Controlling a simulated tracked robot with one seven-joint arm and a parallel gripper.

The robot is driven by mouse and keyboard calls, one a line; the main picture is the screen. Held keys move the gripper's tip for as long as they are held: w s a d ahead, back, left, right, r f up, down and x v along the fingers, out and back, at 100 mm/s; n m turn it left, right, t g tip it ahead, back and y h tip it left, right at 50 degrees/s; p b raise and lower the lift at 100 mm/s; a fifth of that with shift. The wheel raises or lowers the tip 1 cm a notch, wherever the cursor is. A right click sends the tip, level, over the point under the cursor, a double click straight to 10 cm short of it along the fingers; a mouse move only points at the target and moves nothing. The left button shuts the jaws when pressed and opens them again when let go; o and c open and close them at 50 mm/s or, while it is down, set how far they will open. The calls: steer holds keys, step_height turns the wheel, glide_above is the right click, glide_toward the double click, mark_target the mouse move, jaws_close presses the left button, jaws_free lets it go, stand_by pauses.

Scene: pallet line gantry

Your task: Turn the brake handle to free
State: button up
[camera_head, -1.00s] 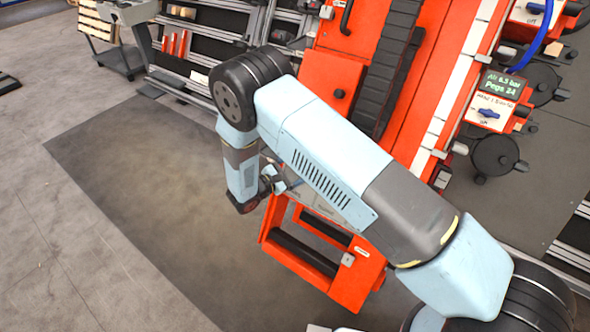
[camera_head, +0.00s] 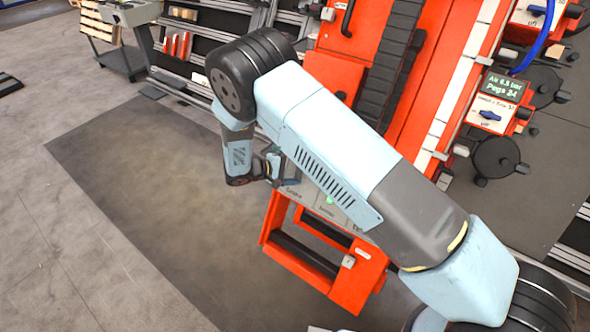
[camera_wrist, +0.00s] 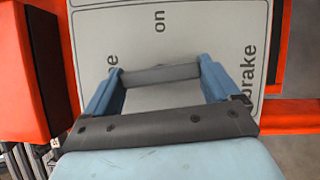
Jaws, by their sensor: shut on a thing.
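In the wrist view, my gripper (camera_wrist: 160,73) is shut on the brake handle (camera_wrist: 150,76), a dark grey bar lying across the picture with one blue finger at each end. The bar tilts slightly, its right end a little higher. Behind it is a light grey panel (camera_wrist: 200,30). The panel reads "on" above the bar and "brake" to the right. On the left only a letter "e" shows, the rest of that word hidden by a finger. In the head view the panel (camera_head: 310,192) shows partly beneath my arm; the handle cannot be made out there.
A red frame (camera_head: 355,290) with dark bars stands below the panel in the head view. A red machine with a black chain track (camera_head: 390,65) rises behind my arm. Blue-handled valves (camera_head: 490,115) and black round knobs (camera_head: 497,157) are at the right. Open floor (camera_head: 130,190) lies left.

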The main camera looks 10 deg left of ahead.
steer(key=shift+s+m+g, duration=0.15)
steer(key=shift+m+g, duration=0.15)
steer(key=shift+m, duration=0.3)
steer(key=shift+f, duration=0.15)
steer(key=o, duration=0.8)
steer(key=shift+s+a+r, duration=0.1)
steer(key=shift+a+r, duration=0.15)
steer(key=shift+r, duration=0.05)
steer(key=v, duration=1.3)
steer(key=shift+d, duration=0.1)
